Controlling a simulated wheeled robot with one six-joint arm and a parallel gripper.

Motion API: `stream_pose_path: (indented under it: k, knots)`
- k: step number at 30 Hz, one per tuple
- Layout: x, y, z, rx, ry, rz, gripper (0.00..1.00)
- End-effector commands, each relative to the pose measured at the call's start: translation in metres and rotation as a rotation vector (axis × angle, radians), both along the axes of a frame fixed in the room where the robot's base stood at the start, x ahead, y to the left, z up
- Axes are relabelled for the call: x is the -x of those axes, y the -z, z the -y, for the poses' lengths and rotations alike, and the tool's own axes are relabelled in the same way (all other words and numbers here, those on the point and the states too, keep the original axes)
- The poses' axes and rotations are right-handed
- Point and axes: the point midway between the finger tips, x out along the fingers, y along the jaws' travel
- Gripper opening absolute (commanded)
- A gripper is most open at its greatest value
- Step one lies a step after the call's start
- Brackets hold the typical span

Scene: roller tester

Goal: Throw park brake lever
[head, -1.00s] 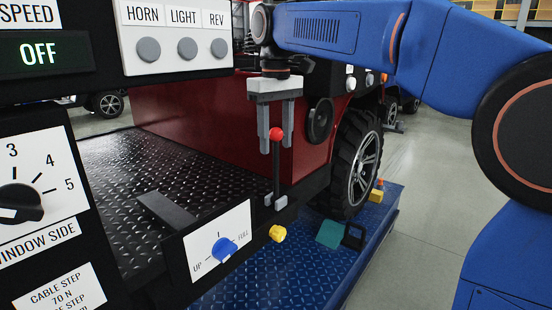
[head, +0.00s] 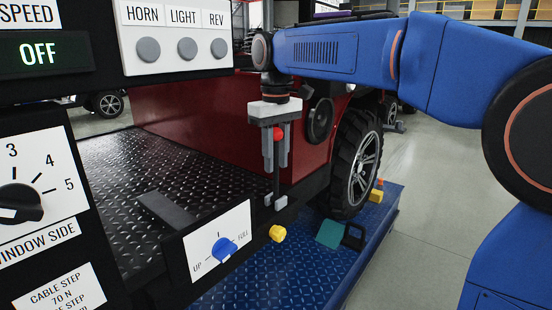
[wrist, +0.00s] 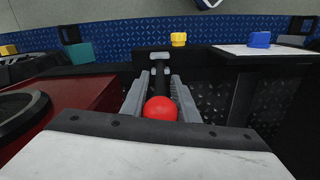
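The park brake lever (head: 276,180) is a dark upright rod with a red ball knob (head: 278,133), rising from a grey clevis mount beside the dark deck. My gripper (head: 276,168) points straight down over it, with its two grey fingers on either side of the knob and upper rod. In the wrist view, the red knob (wrist: 160,108) sits between the fingers, which appear to press against its sides. The fingers partly hide the knob in the head view.
A panel with a blue knob (head: 224,248) and a yellow knob (head: 277,233) sit just below the lever. A red vehicle body (head: 190,130) and tyre (head: 355,160) stand close behind. The dark control panel (head: 80,160) fills the left. Floor at right is clear.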

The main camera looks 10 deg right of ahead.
Motion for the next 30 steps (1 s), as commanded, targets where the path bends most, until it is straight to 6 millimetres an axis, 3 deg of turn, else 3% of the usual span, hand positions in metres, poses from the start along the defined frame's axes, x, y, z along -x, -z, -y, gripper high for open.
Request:
stream_pose_path:
  k: [11, 24, 30]
  knots:
    - [-0.007, 0.0, 0.007, 0.0, 0.002, 0.0, 0.0]
    - [-0.035, 0.01, 0.034, 0.004, 0.004, 0.001, 0.0]
    - [-0.043, 0.016, 0.043, 0.006, 0.003, -0.001, 0.07]
